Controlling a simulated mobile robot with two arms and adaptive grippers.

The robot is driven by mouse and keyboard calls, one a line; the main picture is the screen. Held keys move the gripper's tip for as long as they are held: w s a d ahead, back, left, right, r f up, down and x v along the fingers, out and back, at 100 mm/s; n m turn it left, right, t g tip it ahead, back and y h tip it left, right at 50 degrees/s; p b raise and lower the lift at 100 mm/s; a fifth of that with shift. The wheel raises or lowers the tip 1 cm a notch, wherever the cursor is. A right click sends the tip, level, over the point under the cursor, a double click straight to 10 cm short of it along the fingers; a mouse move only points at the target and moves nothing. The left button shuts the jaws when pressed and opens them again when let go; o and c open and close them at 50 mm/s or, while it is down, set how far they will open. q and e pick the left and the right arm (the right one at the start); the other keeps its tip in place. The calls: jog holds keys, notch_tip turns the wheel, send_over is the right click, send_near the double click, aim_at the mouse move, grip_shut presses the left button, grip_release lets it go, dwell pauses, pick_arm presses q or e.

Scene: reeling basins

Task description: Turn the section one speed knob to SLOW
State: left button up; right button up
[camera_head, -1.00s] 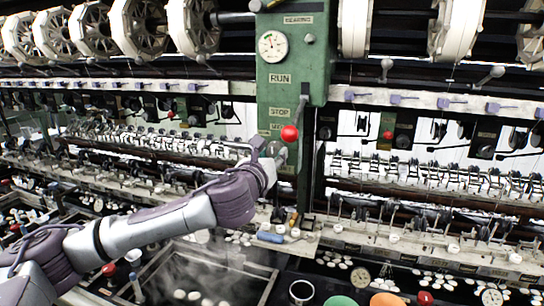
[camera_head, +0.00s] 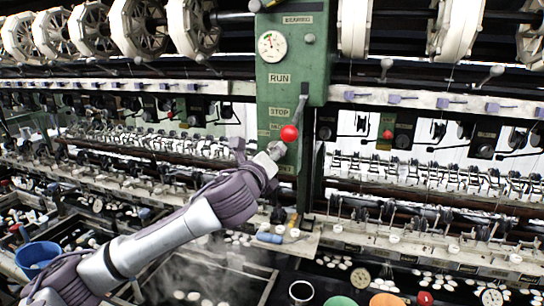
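A green control post (camera_head: 290,70) stands in the centre, with a gauge, a lever ending in a red ball (camera_head: 289,133), and RUN and STOP labels. A smaller label below STOP is too small to read. My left gripper (camera_head: 277,150) is in front of the post's lower part, just below and left of the red ball. Its fingers are small and partly hidden by the wrist, so I cannot tell open from shut or whether they touch anything. I cannot pick out the section one speed knob for sure; round dark knobs (camera_head: 403,141) show on small panels along the machine. My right gripper is not in view.
White reels (camera_head: 140,28) line the top. Rows of small fittings run along both sides of the post. A blue bucket (camera_head: 38,255) stands at lower left, steaming basins lie below my arm, and a blue-handled tool (camera_head: 270,238) lies on the ledge.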

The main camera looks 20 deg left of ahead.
pick_arm(q)
jog(key=shift+r, duration=0.1)
dwell(0.3)
jog(key=o, duration=1)
jog(key=shift+c, duration=0.2)
jog(key=shift+o, duration=0.9)
jog(key=shift+w, duration=0.15)
jog(key=s, duration=1.2)
jog(key=shift+a, duration=0.25)
